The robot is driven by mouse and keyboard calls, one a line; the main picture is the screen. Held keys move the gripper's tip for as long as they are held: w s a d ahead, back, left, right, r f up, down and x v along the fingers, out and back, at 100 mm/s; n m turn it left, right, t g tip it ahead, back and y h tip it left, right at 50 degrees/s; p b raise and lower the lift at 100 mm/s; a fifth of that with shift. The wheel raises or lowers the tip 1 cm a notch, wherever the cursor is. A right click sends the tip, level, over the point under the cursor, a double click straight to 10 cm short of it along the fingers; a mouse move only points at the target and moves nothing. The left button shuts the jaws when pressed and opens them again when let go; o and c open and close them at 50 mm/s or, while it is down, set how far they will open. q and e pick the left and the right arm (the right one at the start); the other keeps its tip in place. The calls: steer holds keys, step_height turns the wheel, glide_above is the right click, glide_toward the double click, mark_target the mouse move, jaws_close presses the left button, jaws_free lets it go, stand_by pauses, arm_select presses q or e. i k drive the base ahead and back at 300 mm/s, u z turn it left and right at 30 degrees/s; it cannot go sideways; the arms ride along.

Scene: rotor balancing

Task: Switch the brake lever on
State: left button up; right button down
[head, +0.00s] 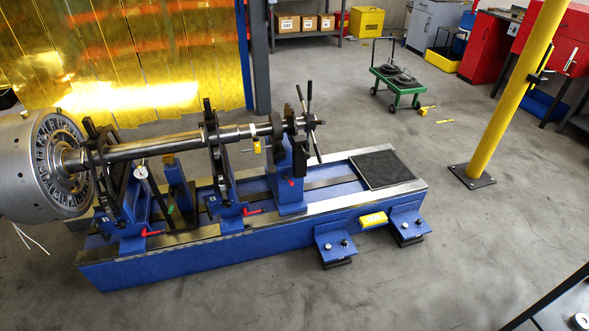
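A blue balancing machine (200,255) stands on the floor with a long horizontal steel shaft (140,149) across its supports. Small red-handled levers show on it: one on the right pedestal (291,183), one at the middle support's foot (252,212) and one at the left support's foot (151,233). A long, dark, near-upright bar handle (309,97) sits at the shaft's right end. I cannot tell which of these is the brake lever, or its on or off position. Neither of my grippers is in view, and nothing touches the machine.
A large silver rotor (25,165) is at the left end. A yellow post (512,95) stands right of the machine. A green cart (397,85) is behind it. A dark-framed table (570,305) edges in at bottom right. The floor in front of the machine is clear.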

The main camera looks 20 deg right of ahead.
mark_target(285, 177)
steer(key=z, duration=1.45)
steer(key=i, duration=2.1)
steer(key=u, duration=3.1)
